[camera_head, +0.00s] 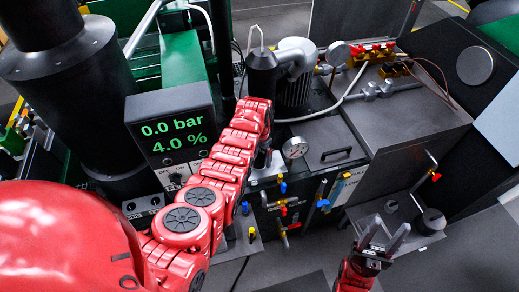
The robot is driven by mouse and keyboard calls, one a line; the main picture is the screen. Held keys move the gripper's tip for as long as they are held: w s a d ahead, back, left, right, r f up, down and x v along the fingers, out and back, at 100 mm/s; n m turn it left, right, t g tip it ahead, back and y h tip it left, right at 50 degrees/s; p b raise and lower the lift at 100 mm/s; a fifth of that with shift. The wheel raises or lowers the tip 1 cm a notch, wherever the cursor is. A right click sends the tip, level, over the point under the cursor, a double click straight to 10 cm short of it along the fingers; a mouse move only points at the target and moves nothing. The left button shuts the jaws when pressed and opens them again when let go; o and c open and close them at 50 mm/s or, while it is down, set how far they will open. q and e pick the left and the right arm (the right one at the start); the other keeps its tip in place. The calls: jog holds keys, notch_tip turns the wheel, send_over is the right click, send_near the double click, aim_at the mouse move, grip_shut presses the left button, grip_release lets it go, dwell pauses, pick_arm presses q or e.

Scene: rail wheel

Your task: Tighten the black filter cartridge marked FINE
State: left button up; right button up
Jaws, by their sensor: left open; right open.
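A dark upright cylinder (262,70) with a thin wire loop on top stands behind the end of my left arm. It may be the black filter cartridge; I cannot read a FINE mark on it. My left gripper (264,158) is at the end of the red arm, just in front of and below this cylinder. Its fingers are small, dark and partly hidden; it appears open, and I see nothing held. My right gripper (385,238) is open and empty at the lower right, fingers pointing up, apart from the machine.
A display (172,128) reads 0.0 bar and 4.0 %. A round gauge (295,147), small coloured valves (322,196) and a grey tank (408,120) lie to the right of my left arm. A black crank (430,221) is beside my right gripper.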

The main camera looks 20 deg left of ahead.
pick_arm(q)
jog(key=shift+s+f, duration=0.1)
jog(key=shift+f, duration=0.25)
grip_shut()
jog(key=c, duration=0.5)
grip_release()
jog(key=shift+c, duration=0.2)
jog(key=c, duration=0.9)
jog(key=m, duration=0.3)
jog(key=shift+s+f+b, duration=0.1)
jog(key=shift+f+b, duration=0.1)
jog(key=shift+b, duration=0.2)
jog(key=m, duration=0.2)
jog(key=shift+d+r+m, duration=0.1)
jog(key=shift+r+m, duration=0.05)
jog(key=shift+m, duration=0.25)
